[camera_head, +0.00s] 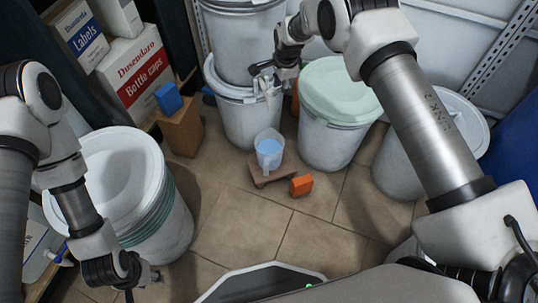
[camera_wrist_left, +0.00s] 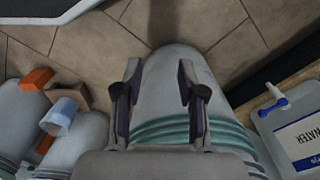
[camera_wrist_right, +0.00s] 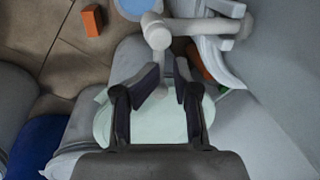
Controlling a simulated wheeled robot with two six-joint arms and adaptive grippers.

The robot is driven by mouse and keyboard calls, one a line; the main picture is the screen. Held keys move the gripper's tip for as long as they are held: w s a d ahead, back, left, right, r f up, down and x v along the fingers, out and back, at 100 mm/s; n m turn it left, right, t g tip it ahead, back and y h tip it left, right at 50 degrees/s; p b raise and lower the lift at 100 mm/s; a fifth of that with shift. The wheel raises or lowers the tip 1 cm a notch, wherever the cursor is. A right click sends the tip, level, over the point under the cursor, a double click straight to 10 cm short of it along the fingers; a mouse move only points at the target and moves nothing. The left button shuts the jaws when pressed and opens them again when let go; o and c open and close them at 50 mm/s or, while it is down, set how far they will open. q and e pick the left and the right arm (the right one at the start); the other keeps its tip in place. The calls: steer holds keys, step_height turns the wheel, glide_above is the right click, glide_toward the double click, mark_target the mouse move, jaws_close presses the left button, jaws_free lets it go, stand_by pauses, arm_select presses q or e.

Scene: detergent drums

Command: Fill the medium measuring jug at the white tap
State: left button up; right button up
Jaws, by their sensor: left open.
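The clear measuring jug (camera_head: 269,152) holds blue liquid and stands upright on a small brown wooden stand (camera_head: 275,179). It also shows at the left of the left wrist view (camera_wrist_left: 60,114); its blue top shows in the right wrist view (camera_wrist_right: 138,8). The white tap (camera_head: 264,85) is on the lower stacked drum, above the jug. My right gripper (camera_head: 284,72) is at the tap; in the right wrist view its fingers (camera_wrist_right: 168,78) flank a white tap part (camera_wrist_right: 158,38), contact unclear. My left gripper (camera_head: 128,278) is open and empty beside the left drum.
A green-lidded drum (camera_head: 335,95) and another drum (camera_head: 425,145) stand at right. An orange block (camera_head: 301,185) lies by the stand. Boxes (camera_head: 135,70) fill the back left. Central floor tiles are clear.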

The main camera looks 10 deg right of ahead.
steer(key=shift+w+r, duration=0.15)
steer(key=shift+w, duration=0.05)
stand_by(0.5)
steer(key=o, duration=0.6)
steer(key=shift+d, duration=0.1)
steer(key=shift+c, duration=0.2)
steer(key=r+p, duration=0.2)
steer(key=r, duration=0.1)
steer(key=r+p, duration=0.1)
steer(key=p, duration=0.1)
steer(key=shift+s+r, duration=0.25)
